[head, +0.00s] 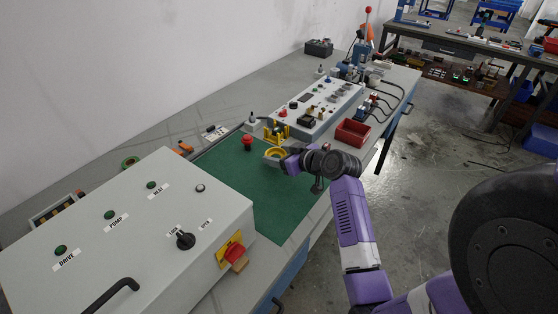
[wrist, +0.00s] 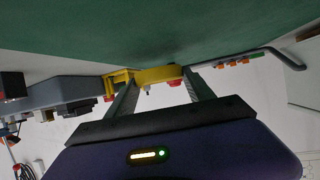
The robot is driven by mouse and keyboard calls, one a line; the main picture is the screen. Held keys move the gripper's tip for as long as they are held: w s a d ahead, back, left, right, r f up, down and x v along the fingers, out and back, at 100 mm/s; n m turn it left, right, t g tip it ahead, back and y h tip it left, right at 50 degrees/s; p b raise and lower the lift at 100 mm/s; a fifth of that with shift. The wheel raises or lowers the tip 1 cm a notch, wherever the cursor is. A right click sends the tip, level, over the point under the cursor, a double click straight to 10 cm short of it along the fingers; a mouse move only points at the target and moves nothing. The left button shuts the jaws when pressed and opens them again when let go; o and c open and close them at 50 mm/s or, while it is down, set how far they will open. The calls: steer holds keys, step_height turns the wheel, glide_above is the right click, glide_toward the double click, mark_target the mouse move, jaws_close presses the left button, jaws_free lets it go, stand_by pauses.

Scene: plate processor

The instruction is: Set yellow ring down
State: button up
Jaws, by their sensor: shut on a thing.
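The yellow ring (head: 275,152) is at the end of my gripper (head: 281,158), over the right part of the green mat (head: 235,178). In the wrist view the ring (wrist: 158,75) lies between the two fingertips of my gripper (wrist: 160,80), which is shut on it. The green mat (wrist: 210,30) fills the top of that view, close to the ring. I cannot tell whether the ring touches the mat. My fingers and wrist hide part of the ring in the head view.
A yellow fixture (head: 277,133) stands just behind the ring. A red button (head: 248,142) is left of it. A grey control panel (head: 318,108) and a red bin (head: 353,132) are behind and to the right. A large control box (head: 125,235) is at the near left. The mat's middle is clear.

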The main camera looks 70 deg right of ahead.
steer(key=shift+f, duration=1.1)
steer(key=shift+f+b, duration=0.4)
steer(key=o, duration=1.4)
steer(key=shift+f, duration=0.1)
steer(key=shift+o, duration=0.2)
steer(key=shift+a+f, duration=0.25)
steer(key=shift+w+r+p, duration=0.1)
steer(key=shift+r+p, duration=0.3)
steer(key=v, duration=1.2)
steer(key=shift+d+r, duration=0.25)
steer(key=shift+r, duration=0.1)
